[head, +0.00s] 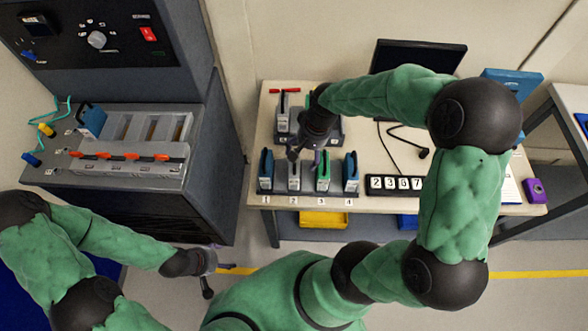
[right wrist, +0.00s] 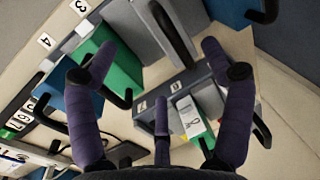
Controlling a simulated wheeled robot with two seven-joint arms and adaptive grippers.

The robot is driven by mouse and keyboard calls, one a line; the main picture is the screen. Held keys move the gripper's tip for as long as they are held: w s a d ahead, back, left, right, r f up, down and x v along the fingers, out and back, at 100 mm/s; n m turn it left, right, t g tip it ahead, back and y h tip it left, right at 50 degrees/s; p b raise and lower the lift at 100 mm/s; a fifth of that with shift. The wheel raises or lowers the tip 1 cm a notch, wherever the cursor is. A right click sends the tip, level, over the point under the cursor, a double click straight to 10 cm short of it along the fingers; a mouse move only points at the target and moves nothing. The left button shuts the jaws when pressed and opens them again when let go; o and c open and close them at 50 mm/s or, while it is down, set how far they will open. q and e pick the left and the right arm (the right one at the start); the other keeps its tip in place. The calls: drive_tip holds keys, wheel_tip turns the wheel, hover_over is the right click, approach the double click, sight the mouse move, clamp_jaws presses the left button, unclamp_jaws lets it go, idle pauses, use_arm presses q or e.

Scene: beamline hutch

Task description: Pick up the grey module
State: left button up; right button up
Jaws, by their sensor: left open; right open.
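A grey module (head: 294,177) stands upright in the front row on the table at label 2, between a blue module (head: 266,170) and a green module (head: 323,172). In the right wrist view the grey module (right wrist: 150,28) with its black handle is at the top, beside the green module (right wrist: 120,72). My right gripper (head: 304,158) is open above the front row, near the grey and green modules, and partly hides them. Its spread fingers (right wrist: 157,62) show nothing between them in the grasp. My left gripper (head: 207,275) is open and empty, low at the left, away from the table.
Another blue module (head: 350,170) stands at label 4. A back rack (head: 283,137) holds more modules, partly hidden by my right arm. A number display (head: 395,185) stands right of the front row. A grey console (head: 125,180) with a blue module is at the left.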

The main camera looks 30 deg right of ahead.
sight(298, 162)
drive_tip(key=shift+w+a+f+b, duration=0.15)
drive_tip(key=shift+a+f+b, duration=0.15)
drive_tip(key=shift+f, duration=0.6)
drive_tip(key=shift+w+a+f+b, duration=0.2)
drive_tip(key=shift+f+b, duration=0.15)
drive_tip(key=shift+f, duration=0.55)
drive_tip(key=shift+w+a+f+b, duration=0.2)
drive_tip(key=shift+f+b, duration=0.1)
drive_tip(key=shift+f, duration=0.6)
drive_tip(key=shift+s, duration=0.1)
drive_tip(key=c, duration=1.4)
